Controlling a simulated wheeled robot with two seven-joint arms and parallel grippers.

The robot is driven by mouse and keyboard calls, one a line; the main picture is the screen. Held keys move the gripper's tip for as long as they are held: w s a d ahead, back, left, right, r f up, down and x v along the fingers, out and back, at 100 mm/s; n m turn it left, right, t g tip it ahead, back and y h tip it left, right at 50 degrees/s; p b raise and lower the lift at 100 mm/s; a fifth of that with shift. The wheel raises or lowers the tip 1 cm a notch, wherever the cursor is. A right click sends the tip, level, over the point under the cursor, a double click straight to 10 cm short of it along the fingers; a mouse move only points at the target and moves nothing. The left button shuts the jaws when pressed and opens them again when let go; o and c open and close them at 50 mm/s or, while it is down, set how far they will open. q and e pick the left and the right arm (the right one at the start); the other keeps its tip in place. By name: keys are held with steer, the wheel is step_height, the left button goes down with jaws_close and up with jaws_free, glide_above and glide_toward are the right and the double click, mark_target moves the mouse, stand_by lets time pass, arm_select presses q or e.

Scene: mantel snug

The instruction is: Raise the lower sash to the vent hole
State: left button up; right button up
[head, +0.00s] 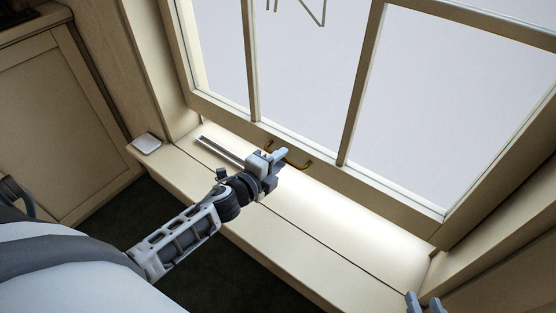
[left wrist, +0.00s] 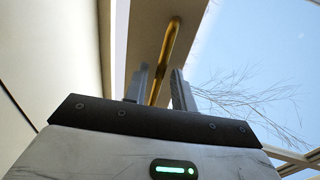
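The lower sash (head: 385,194) is a cream wooden frame with tall glass panes in the head view. A curved brass handle (head: 302,165) is on its bottom rail. My left gripper (head: 279,157) is at the handle and covers its middle. In the left wrist view the fingers (left wrist: 161,88) are apart, with the brass handle (left wrist: 173,42) showing between them; I cannot tell whether they touch it. My right gripper (head: 425,303) shows only its fingertips at the bottom right edge, apart and empty. I cannot make out a vent hole.
A wide cream sill (head: 285,235) runs below the window, mostly bare. A panelled cabinet (head: 55,125) stands left.

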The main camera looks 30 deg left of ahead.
arm_select(q)
steer(key=shift+s, duration=0.1)
steer(key=v, duration=1.5)
steer(key=shift+s, duration=0.35)
arm_select(e)
steer(key=shift+r, duration=0.1)
steer(key=shift+r, duration=0.1)
